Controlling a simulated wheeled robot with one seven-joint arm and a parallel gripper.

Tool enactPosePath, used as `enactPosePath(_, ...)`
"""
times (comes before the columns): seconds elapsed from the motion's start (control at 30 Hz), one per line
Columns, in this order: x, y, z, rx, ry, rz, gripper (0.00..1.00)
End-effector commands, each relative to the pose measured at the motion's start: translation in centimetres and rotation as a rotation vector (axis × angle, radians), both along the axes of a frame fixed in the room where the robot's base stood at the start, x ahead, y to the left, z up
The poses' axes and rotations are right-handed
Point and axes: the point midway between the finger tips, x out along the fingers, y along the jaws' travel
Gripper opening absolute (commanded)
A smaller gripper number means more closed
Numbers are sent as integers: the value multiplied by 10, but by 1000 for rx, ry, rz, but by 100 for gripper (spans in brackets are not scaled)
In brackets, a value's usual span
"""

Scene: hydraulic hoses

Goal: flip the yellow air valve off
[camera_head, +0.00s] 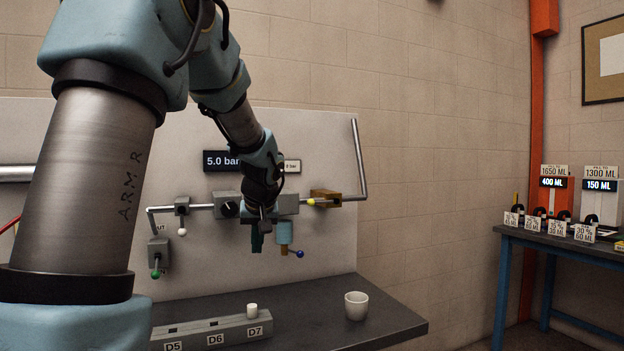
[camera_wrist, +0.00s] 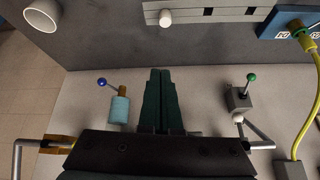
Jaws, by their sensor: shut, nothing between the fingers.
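The yellow air valve shows in the head view as a small yellow tip (camera_head: 311,202) on the pipe, beside a brass-coloured block (camera_head: 326,198) at the panel's right. The lever seems to lie along the pipe. My gripper (camera_head: 257,243) is shut and empty, pointing down in front of the panel, left of the yellow tip and apart from it. In the wrist view, my gripper's dark fingers (camera_wrist: 160,85) are together. The brass block (camera_wrist: 58,141) shows at the lower left there; the yellow tip is hidden behind the gripper body.
Close right of my fingers hangs a light-blue cylinder (camera_head: 284,233) with a blue-knobbed lever (camera_head: 299,254). A green-knobbed lever (camera_head: 155,274) and white knob (camera_head: 182,232) are left. A pressure display (camera_head: 221,160) reads 5.0 bar. A cup (camera_head: 356,305) and grey block (camera_head: 213,331) stand on the bench.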

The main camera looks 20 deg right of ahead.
Motion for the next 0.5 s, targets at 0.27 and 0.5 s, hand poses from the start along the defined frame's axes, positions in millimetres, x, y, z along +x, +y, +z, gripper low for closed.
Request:
enactPosePath(0.27,69,-109,109,-85,-254,87,0)
enactPosePath(0.5,87,-166,175,-183,-405,160,0)
